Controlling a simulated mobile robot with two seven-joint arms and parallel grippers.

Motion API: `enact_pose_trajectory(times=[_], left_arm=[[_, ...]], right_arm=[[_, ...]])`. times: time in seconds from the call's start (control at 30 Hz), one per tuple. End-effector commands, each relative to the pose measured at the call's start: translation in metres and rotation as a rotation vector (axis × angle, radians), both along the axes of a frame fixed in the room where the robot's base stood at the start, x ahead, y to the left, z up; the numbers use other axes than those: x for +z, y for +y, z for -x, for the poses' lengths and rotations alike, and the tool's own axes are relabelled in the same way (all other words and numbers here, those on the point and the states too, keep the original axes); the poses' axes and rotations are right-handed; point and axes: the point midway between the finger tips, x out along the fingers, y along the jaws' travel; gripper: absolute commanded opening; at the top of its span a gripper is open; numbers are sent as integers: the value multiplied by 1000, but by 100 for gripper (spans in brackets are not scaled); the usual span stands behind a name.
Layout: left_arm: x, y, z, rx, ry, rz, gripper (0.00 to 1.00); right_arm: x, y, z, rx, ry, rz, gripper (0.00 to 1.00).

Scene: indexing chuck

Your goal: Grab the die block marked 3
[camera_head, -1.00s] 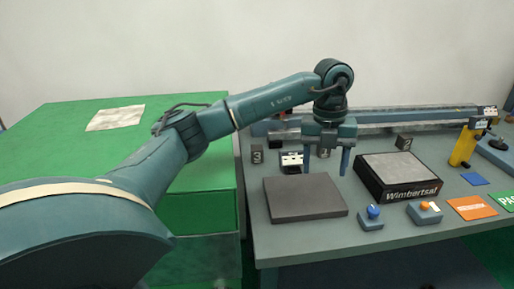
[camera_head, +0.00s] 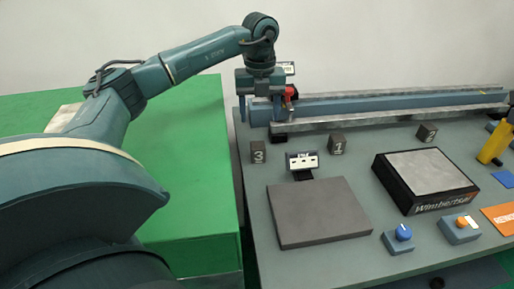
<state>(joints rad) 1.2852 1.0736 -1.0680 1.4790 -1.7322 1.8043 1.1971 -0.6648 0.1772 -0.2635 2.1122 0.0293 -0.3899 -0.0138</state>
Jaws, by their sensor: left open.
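The die block marked 3 (camera_head: 258,153) is a small dark grey cube with a white 3. It stands upright at the left edge of the grey table. My left gripper (camera_head: 259,112) points down with its two fingers spread and nothing between them. It hangs behind and above the marked 3 block, near the left end of the blue rail, apart from the block. Another block marked 1 (camera_head: 337,145) stands to the right, and a third block (camera_head: 427,132) stands farther right. My right gripper is not in view.
A small display (camera_head: 302,162) stands right of the 3 block. A dark flat plate (camera_head: 318,214) lies in front. A black box labelled Wimbertsal (camera_head: 425,180), a blue-knobbed box (camera_head: 400,238) and an orange-knobbed box (camera_head: 460,229) sit to the right. A long blue rail (camera_head: 390,105) runs behind.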

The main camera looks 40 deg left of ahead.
Motion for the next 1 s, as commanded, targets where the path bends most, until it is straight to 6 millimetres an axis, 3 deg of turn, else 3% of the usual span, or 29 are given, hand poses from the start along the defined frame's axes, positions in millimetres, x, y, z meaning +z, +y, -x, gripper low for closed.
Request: enact_pose_trajectory(times=[0.1, 0.3, 0.53, 0.8, 1.0], left_arm=[[-25, 0, 1, -1, 6, 0, 62], [-55, 0, 1, -1, 2, -1, 62], [-72, 1, 2, -2, 4, -1, 62], [-110, 3, 3, -1, 3, 0, 62], [-114, 3, 3, -1, 0, 0, 62]], right_arm=[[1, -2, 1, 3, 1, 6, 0], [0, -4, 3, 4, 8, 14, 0], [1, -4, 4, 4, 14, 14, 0], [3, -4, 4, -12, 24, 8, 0], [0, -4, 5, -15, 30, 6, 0]])
